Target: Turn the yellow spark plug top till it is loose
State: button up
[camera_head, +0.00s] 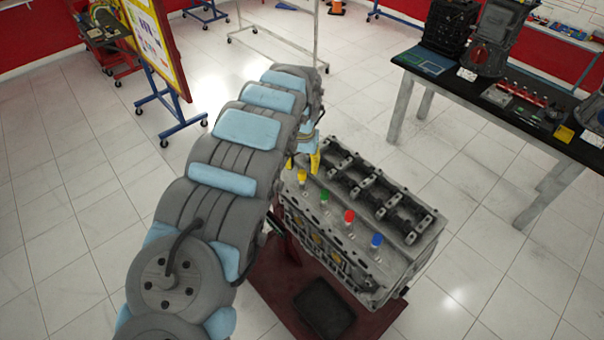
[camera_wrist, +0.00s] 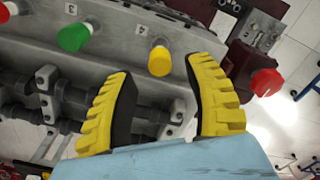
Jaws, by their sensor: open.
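The yellow spark plug top (camera_head: 302,176) stands at the far end of a row of coloured tops on the grey engine block (camera_head: 405,240). In the wrist view the yellow top (camera_wrist: 160,61) shows between and slightly beyond my fingertips, by the raised number 4. My gripper (camera_wrist: 158,72) is open, with ridged yellow fingers on either side of that line and nothing held. I cannot tell how deep the fingers are relative to the top. In the head view my gripper (camera_head: 304,162) is just above the yellow top, partly hidden by my arm.
Green (camera_head: 323,195), red (camera_head: 349,216) and blue (camera_head: 376,240) tops follow along the engine edge. A red knob (camera_wrist: 266,82) shows right of my fingers in the wrist view. The engine sits on a dark red stand (camera_head: 375,325). A black-topped workbench (camera_head: 470,88) stands at the right.

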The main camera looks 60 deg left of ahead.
aim_at(302, 172)
jog(key=shift+f+p, duration=0.3)
jog(key=shift+f, duration=1.65)
grip_shut()
